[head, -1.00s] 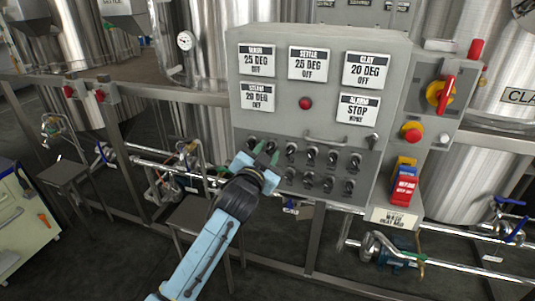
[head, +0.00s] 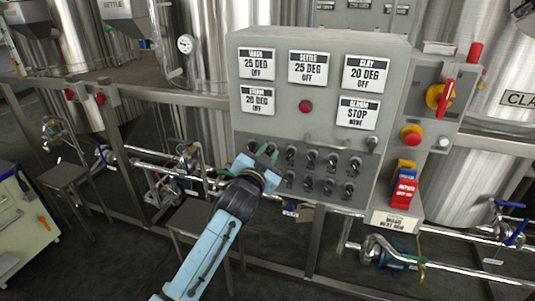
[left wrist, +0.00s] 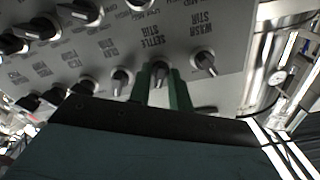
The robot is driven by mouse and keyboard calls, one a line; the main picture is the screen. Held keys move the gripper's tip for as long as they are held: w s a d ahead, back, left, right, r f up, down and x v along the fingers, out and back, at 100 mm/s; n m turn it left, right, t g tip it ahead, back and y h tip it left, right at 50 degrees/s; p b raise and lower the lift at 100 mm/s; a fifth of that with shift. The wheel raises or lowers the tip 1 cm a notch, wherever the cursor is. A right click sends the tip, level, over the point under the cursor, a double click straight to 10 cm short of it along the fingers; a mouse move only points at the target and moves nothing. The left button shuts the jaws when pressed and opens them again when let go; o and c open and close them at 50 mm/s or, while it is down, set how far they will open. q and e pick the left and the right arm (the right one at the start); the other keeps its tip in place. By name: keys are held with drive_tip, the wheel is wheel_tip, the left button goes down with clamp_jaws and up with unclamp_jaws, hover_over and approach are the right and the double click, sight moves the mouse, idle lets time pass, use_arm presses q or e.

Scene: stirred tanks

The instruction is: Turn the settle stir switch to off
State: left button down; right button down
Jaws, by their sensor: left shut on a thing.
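The grey control panel (head: 290,125) carries two rows of small dark switches in its lower part. In the left wrist view the settle stir switch (left wrist: 159,72) is a dark knob beside the printed words SETTLE STIR. My left gripper (head: 266,151) is at the left end of the upper row. Its green fingers (left wrist: 161,82) are shut on the knob, one on each side. The fingers hide part of the knob, and in the head view the gripper hides it. The settle display (head: 307,67) reads 25 DEG OFF. My right gripper is not in view.
The wash stir switch (left wrist: 205,63) is close beside the fingers, with another knob (left wrist: 121,80) on their other side. A panel handle (head: 325,140) sticks out above the rows. A red-and-yellow isolator (head: 440,95) and an emergency button (head: 411,134) are at the right.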

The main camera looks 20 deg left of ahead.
use_arm(q)
drive_tip(key=shift+n, duration=0.3)
drive_tip(key=shift+r+n+p, duration=0.1)
drive_tip(key=shift+n+p, duration=0.2)
drive_tip(key=shift+p, duration=0.05)
drive_tip(key=shift+n+p, duration=0.55)
drive_tip(key=shift+n, duration=0.25)
drive_tip(key=n+p, duration=0.3)
drive_tip(key=n, duration=0.1)
drive_tip(key=shift+n+p, duration=0.55)
drive_tip(key=shift+n, duration=0.45)
drive_tip(key=shift+n+p, duration=0.4)
drive_tip(key=shift+n, duration=0.8)
drive_tip(key=shift+p, duration=0.35)
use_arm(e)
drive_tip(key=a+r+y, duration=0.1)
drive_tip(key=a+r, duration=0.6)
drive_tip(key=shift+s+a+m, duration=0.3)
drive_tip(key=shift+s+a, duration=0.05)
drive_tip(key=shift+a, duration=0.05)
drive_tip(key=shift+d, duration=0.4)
